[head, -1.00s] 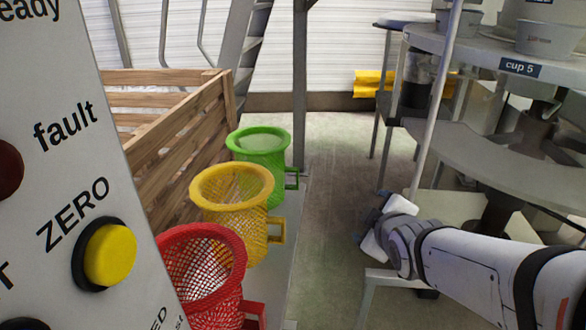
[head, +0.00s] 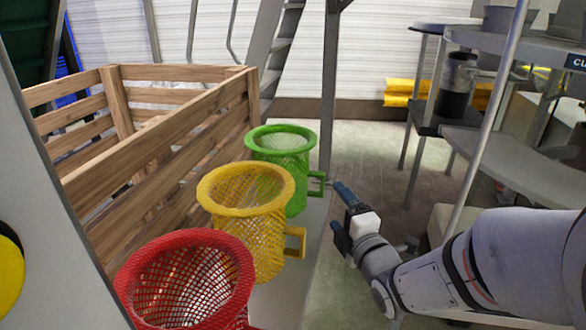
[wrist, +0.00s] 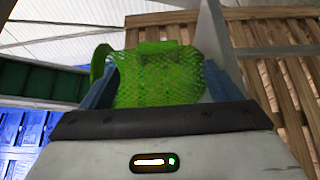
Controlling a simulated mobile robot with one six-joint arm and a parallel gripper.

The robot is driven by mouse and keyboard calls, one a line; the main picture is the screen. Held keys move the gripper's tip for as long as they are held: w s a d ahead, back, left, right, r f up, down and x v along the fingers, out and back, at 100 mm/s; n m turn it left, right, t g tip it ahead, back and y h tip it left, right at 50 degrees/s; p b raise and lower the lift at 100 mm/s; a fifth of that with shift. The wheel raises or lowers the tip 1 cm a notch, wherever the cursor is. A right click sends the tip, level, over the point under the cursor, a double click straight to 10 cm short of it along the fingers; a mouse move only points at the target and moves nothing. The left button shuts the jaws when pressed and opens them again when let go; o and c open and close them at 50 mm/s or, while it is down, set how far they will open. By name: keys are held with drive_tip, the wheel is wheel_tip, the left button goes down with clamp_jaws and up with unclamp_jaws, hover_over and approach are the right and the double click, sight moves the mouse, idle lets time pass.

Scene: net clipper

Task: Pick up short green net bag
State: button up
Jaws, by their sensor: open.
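The short green net bag (head: 284,160) has a round green rim and a small square handle on its right side. It stands upright, farthest back in a row of three net bags. My gripper (head: 337,205) is open, with blue fingers, just right of and slightly in front of the green bag's handle. It looks apart from the bag. In the wrist view, the green net bag (wrist: 160,82) shows beyond and between the two blue fingers, with a loop at its left. Nothing is held.
A yellow net bag (head: 255,235) and a red net bag (head: 190,285) stand in front of the green one on a grey ledge (head: 285,300). A wooden slatted crate (head: 165,150) runs along their left. A round-shelved table (head: 520,165) stands at the right. Floor (head: 375,150) between is clear.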

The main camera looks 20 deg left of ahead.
sight(323, 188)
drive_tip(key=b+x, duration=0.1)
drive_tip(key=x, duration=0.3)
drive_tip(key=shift+a, duration=0.1)
drive_tip(key=shift+x, duration=2.8)
drive_tip(key=shift+r, duration=0.15)
drive_tip(key=c, duration=1)
